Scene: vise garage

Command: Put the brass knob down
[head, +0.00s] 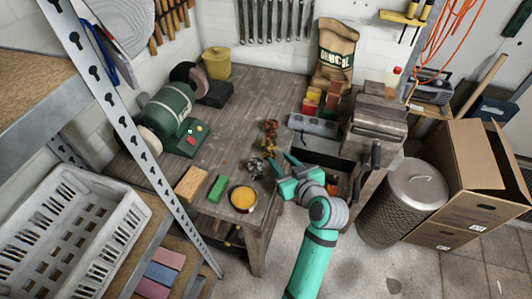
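My gripper (279,158) is over the right front part of the grey wooden bench (228,137), near the vise. Its two teal fingers look spread apart, and I make out nothing between them. Small brass-coloured pieces (270,128) stand in a cluster just beyond the fingertips. A dark silvery piece (256,168) lies just left of the fingers. The pieces are too small to tell which one is the brass knob, or whether any touches the fingers.
A yellow-filled tin (243,198), a green block (218,188) and a tan block (191,184) line the front edge. A green bench grinder (172,112) stands left. The grey vise (377,122) is at right, beside a lidded metal bin (415,185). Mid-bench is clear.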

